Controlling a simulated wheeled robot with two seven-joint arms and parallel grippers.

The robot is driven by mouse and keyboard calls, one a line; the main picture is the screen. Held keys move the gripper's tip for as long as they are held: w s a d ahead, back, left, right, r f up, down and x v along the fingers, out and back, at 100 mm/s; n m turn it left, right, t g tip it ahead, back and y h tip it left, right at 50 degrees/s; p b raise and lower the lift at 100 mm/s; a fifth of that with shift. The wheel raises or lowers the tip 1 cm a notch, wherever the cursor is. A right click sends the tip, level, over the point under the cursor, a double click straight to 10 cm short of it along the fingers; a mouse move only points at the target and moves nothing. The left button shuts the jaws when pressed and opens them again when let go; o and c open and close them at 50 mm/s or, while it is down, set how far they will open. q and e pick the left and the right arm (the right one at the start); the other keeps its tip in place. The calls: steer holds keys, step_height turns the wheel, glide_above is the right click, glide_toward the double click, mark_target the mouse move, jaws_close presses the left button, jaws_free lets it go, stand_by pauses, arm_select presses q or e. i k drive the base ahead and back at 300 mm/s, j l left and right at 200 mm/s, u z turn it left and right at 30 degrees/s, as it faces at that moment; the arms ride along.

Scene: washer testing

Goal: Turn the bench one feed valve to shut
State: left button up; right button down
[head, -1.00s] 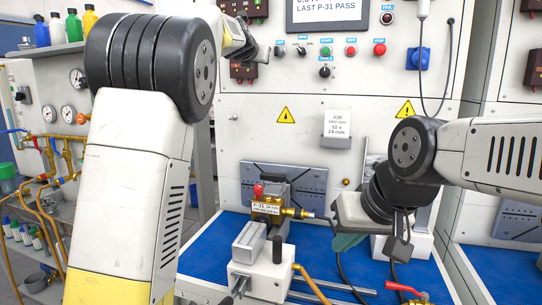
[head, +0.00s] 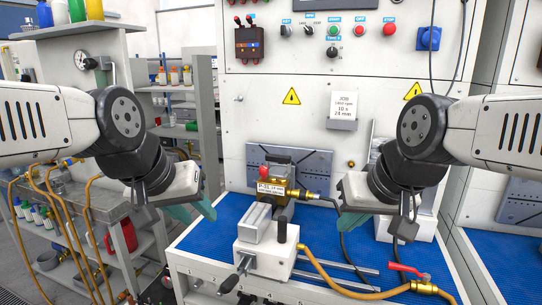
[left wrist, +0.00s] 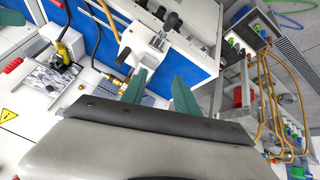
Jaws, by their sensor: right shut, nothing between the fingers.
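The feed valve (head: 424,287) is a brass body on the yellow hose at the front right of the blue-matted bench in the head view. Its red lever (head: 406,268) points left, roughly along the body. My right gripper (head: 350,222) is shut and empty, above the mat, up and left of the valve and apart from it. My left gripper (head: 198,208) hangs at the left of the bench, far from the valve. In the left wrist view its two teal fingers (left wrist: 158,93) stand apart with nothing between them.
A pump with a red cap (head: 270,187) sits behind a white vise (head: 266,248) in mid-bench. The yellow hose (head: 330,281) runs to the valve. A black cable hangs near my right gripper. Shelves and a cart with hoses (head: 75,205) stand left.

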mark_target(426, 277)
steer(key=z, duration=1.35)
